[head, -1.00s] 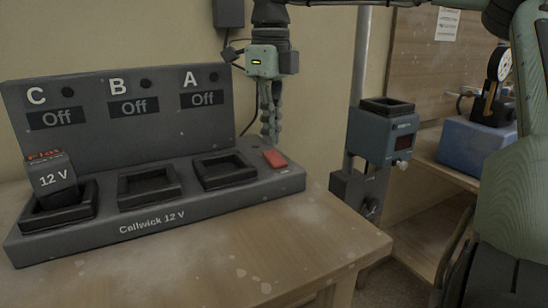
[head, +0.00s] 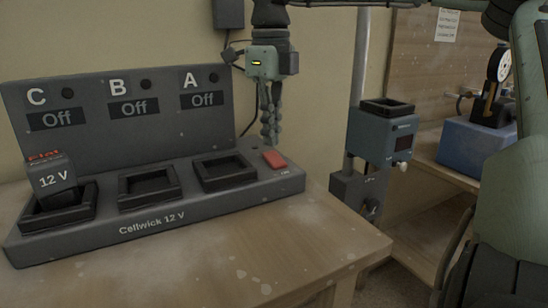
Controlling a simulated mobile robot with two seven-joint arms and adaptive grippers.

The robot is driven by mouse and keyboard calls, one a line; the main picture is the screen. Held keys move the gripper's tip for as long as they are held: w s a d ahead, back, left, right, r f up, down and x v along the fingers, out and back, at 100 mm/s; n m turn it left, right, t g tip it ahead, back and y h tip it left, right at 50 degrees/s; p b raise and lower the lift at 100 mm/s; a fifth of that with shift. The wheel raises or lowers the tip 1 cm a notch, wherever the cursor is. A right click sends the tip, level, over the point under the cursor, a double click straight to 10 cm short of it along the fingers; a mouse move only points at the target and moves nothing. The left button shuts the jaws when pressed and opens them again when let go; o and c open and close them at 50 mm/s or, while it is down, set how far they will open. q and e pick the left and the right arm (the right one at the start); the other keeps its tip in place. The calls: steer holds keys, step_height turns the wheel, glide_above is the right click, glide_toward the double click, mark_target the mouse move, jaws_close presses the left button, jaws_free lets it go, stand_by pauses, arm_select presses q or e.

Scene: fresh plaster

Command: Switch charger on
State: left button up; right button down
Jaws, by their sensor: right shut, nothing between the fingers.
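The charger (head: 101,234), a dark grey unit marked "Cellwick 12 V", stands on the wooden table. Its panel labels C, B and A each read "Off". A 12 V battery (head: 51,177) sits tilted in the bay under C; a partly hidden red "Flat" label shows on it. The bays under B (head: 150,186) and A (head: 224,172) are empty. A red switch (head: 274,159) is at the charger's right end. My right gripper (head: 270,143) is shut and empty, pointing down just behind and left of the red switch, seemingly apart from it. My left gripper is not in view.
A blue-grey device (head: 381,135) with an open top socket is mounted on a pole right of the table. A blue box (head: 474,146) with a dial gauge (head: 500,62) stands on a bench at the right. The table (head: 300,243) is clear in front of the charger.

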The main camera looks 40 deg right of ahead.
mark_target(271, 154)
steer(key=shift+f, duration=0.1)
steer(key=shift+f+b, duration=0.8)
steer(key=shift+f, duration=0.4)
stand_by(0.6)
steer(key=shift+r, duration=0.2)
steer(key=shift+r+p, duration=0.95)
steer(key=shift+p, duration=0.05)
steer(key=shift+r+p, duration=0.7)
steer(key=shift+r, duration=1.75)
